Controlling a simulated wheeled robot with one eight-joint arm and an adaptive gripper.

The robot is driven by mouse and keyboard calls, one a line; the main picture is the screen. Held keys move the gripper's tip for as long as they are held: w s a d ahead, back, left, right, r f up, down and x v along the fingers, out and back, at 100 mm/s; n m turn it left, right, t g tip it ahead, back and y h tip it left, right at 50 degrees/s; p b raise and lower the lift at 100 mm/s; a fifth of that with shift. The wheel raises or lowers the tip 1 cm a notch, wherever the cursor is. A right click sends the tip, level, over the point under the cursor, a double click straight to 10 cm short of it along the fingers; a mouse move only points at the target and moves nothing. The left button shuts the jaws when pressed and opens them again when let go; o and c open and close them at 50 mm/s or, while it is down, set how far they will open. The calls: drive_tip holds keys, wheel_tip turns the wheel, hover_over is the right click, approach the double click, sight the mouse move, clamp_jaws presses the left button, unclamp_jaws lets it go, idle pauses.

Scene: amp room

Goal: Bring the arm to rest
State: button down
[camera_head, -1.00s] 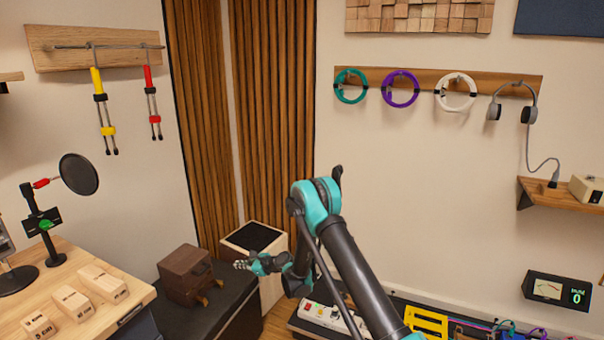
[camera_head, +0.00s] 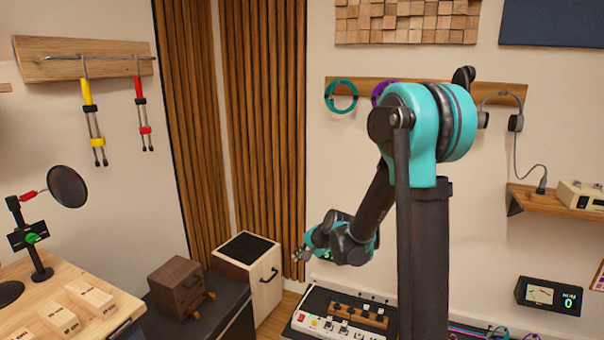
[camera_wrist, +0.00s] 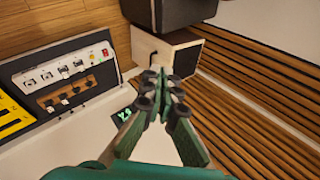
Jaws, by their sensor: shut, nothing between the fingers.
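My gripper (camera_head: 308,250) is in front of the wall at the centre of the head view, to the right of the slatted panels. In the wrist view my gripper (camera_wrist: 161,80) has its fingertips together and holds nothing. The fingers are free in the air and overlap the pale wooden cabinet behind them. My arm folds at a raised teal elbow (camera_head: 425,125) on the right of the head view, which hides part of the hook rail.
A brown box (camera_head: 177,285) stands on a dark bench, beside a pale wooden cabinet (camera_head: 262,277). A white power strip (camera_head: 318,325) lies below the gripper. A wooden table (camera_head: 60,275) stands at left.

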drive_tip(key=s+d+n+h, duration=0.3)
drive_tip(key=s+d+n, duration=0.1)
drive_tip(key=s+d, duration=0.6)
drive_tip(key=s+d+f+n+g+h, duration=0.1)
drive_tip(key=s+d+n, duration=0.3)
drive_tip(key=s+d, duration=0.6)
drive_tip(key=s+h, duration=0.1)
drive_tip(key=s, duration=0.5)
drive_tip(key=shift+s+h, duration=0.15)
drive_tip(key=shift+h, duration=0.25)
